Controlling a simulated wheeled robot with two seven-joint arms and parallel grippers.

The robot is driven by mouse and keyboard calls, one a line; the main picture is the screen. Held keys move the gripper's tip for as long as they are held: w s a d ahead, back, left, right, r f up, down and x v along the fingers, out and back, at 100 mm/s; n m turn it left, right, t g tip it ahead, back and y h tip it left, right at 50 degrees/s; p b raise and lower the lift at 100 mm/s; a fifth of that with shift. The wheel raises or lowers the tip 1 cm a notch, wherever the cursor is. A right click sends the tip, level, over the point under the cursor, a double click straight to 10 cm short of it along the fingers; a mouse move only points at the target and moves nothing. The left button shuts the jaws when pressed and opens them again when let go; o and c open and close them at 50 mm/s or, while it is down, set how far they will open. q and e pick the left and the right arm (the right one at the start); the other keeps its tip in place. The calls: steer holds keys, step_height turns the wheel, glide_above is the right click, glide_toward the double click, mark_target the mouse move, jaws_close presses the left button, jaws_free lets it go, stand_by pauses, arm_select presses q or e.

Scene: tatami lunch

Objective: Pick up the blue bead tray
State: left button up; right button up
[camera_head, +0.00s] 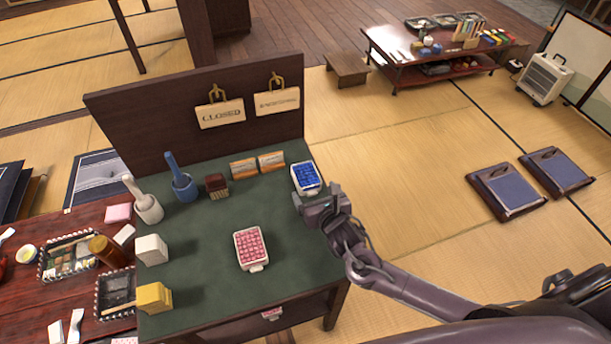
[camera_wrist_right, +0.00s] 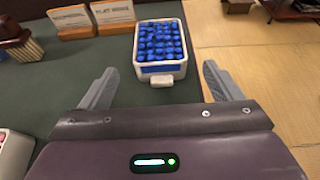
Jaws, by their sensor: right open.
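The blue bead tray (camera_head: 306,177) is a small white tray filled with blue beads, near the right edge of the green-topped table. In the right wrist view the tray (camera_wrist_right: 160,69) stands ahead of my right gripper (camera_wrist_right: 158,90), with its white end tab toward me. My right gripper (camera_head: 318,197) is open and empty; its fingers are spread wide on either side of the tab, short of the tray body. In the head view it hides part of the tray's near end. My left gripper is not in view.
A pink bead tray (camera_head: 251,248) sits on the green table top (camera_head: 205,235). Two card holders (camera_head: 257,166), a brown brush (camera_head: 216,186), blue (camera_head: 184,187) and white (camera_head: 149,208) pestle-like pieces stand behind and left. A dark upright panel (camera_head: 150,130) backs the table.

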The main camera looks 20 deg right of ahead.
mark_target(311, 187)
steer(key=shift+f+x, duration=0.1)
steer(key=shift+x, duration=1.25)
steer(key=shift+f+x, duration=0.15)
steer(key=shift+x, duration=1.25)
steer(key=shift+s+r, duration=0.1)
steer(key=c, duration=1.1)
